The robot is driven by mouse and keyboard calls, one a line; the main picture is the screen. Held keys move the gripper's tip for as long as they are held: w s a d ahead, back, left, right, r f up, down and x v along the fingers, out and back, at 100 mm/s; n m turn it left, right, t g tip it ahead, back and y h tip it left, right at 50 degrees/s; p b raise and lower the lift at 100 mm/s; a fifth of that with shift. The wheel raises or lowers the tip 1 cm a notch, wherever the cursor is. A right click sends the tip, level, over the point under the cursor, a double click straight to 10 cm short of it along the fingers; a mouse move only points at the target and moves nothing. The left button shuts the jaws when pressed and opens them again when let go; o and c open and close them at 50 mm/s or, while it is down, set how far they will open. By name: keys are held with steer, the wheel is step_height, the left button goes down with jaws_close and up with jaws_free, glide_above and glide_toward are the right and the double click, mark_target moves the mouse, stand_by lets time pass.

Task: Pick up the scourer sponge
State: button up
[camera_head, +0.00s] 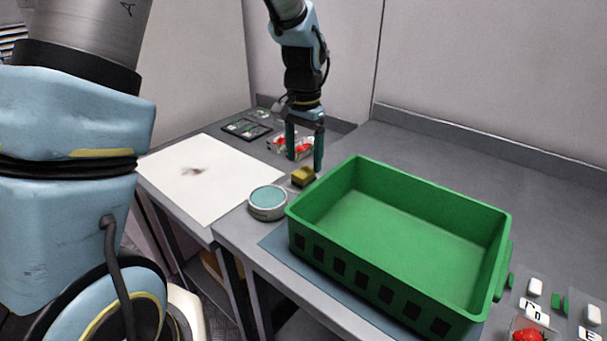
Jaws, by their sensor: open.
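The scourer sponge (303,177) is a small yellow block with a darker side. It lies on the grey table, just left of the green crate's far left corner. My gripper (305,166) points down with its two dark green fingers apart. The fingertips are close to the sponge, one at its upper left and one at its right. I cannot tell from this view whether either finger touches the sponge or reaches down around it. Nothing shows held between the fingers.
A green crate (420,190) stands empty close to the right. A round tin with a teal top (267,202) is at the sponge's front left. A white sheet (200,175) lies farther left. Clear packs with red contents (276,144) sit behind my gripper.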

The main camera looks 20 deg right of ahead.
mark_target(304, 171)
step_height(304, 171, down, 4)
steer(key=shift+s+p, duration=0.15)
steer(key=shift+p, duration=0.4)
steer(key=shift+c, duration=0.4)
jaws_close()
